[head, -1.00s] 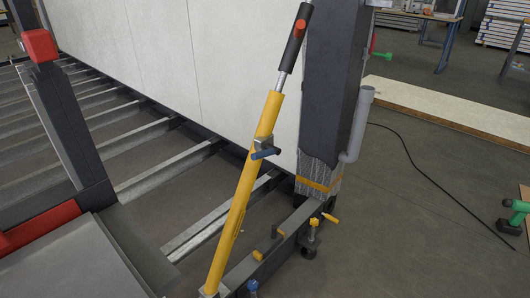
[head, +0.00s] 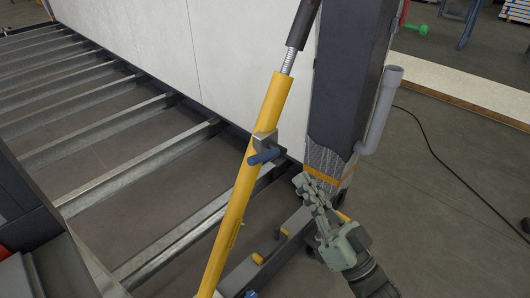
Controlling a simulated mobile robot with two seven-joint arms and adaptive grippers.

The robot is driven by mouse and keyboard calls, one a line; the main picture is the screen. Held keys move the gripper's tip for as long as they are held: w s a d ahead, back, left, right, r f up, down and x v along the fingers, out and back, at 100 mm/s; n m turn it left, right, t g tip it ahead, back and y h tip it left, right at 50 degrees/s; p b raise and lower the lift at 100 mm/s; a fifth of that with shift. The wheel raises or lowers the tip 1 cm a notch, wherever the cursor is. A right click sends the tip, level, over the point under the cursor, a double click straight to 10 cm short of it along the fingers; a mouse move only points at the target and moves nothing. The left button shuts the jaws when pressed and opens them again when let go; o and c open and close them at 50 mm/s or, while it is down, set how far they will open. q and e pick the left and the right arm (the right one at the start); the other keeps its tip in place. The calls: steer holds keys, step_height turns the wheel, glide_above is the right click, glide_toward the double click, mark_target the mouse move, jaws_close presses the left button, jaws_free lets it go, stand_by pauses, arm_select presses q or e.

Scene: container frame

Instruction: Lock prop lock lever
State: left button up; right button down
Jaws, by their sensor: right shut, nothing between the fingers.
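The yellow prop (head: 238,195) stands tilted, its top leaning to the right, with a threaded rod (head: 287,62) and a dark sleeve (head: 302,25) above the yellow tube. The lock is a grey metal collar (head: 264,138) on the upper tube, with a blue lever (head: 264,157) sticking out from it. The lever points down and left across the tube. My right gripper (head: 303,182) is shut and empty, to the right of and slightly below the lever, apart from it. It is in front of the foot of the dark post. My left gripper is out of view.
The dark post (head: 346,75) with a grey pipe (head: 380,112) stands right of the prop. A white panel (head: 235,60) is behind it. Metal floor beams (head: 130,155) run at the left. A black cable (head: 450,165) lies on open floor at the right.

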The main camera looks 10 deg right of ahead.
steer(key=shift+s, duration=0.1)
step_height(320, 180, up, 5)
steer(key=p, duration=0.2)
glide_above(272, 155)
steer(key=s, duration=0.3)
steer(key=f, duration=0.3)
steer(key=shift+w+a+b, duration=0.15)
steer(key=shift+a+b, duration=0.15)
steer(key=shift+a, duration=0.05)
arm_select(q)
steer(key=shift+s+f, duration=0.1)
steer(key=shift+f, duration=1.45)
arm_select(e)
steer(key=shift+a+f, duration=0.2)
steer(key=shift+f, duration=0.3)
steer(key=shift+f+n, duration=0.15)
steer(key=shift+n, duration=0.25)
